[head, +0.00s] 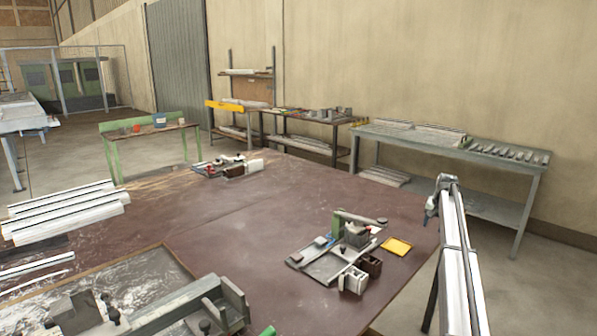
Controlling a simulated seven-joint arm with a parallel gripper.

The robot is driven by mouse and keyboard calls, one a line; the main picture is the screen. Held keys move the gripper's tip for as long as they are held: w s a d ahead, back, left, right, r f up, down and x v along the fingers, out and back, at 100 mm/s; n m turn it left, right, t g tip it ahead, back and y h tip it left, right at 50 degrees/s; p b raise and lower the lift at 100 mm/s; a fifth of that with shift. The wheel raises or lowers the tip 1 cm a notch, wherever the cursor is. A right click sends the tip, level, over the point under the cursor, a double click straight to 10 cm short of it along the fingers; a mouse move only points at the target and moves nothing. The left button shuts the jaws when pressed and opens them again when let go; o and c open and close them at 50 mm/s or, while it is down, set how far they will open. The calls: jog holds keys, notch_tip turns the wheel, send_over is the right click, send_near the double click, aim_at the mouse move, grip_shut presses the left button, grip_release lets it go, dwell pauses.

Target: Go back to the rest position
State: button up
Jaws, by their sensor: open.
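My arm rises along the right side of the head view. My gripper (429,214) is small at its far end, hanging just past the right edge of the brown bench (300,190). It is open, with nothing visible in it, and its fingers are hard to make out. It is apart from the clamp fixture (322,268) on the bench to its left, which has a green upright and a grey base plate. A yellow square piece (397,246) lies flat on the bench between the fixture and my arm.
White profiles (65,215) lie at the bench's left. A second clamp fixture (228,168) sits at its far side. A larger grey fixture (200,308) stands in front. A grey side table (450,146) stands behind my gripper by the wall. The bench middle is clear.

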jog(key=s+d+f+m+t, duration=0.1)
jog(key=s+d+f+m, duration=0.1)
jog(key=s+d+f, duration=0.4)
jog(key=s+d+f+m, duration=0.2)
jog(key=s+d+f, duration=0.25)
jog(key=f, duration=0.35)
jog(key=s+a+f+n+g, duration=0.2)
jog(key=s+a+f, duration=0.7)
jog(key=a+f, duration=0.35)
jog(key=s+a+f+n+g, duration=0.1)
jog(key=s+a+f, duration=0.8)
jog(key=a+f, duration=0.3)
jog(key=s+a+f+n+g, duration=0.1)
jog(key=s+a+f, duration=0.35)
jog(key=s, duration=0.25)
jog(key=s+a+f+n+g+y, duration=0.1)
jog(key=s+a+f, duration=0.2)
jog(key=s+a, duration=0.3)
jog(key=s+a+f+n+g, duration=0.2)
jog(key=s+a+f, duration=0.15)
jog(key=s, duration=0.45)
jog(key=s+a+n+g, duration=0.2)
jog(key=s+a, duration=0.2)
jog(key=s, duration=1)
jog(key=s+a+n+g, duration=0.2)
jog(key=s+a, duration=0.3)
jog(key=s, duration=0.9)
jog(key=shift+s+h, duration=0.15)
jog(key=shift+h, duration=0.15)
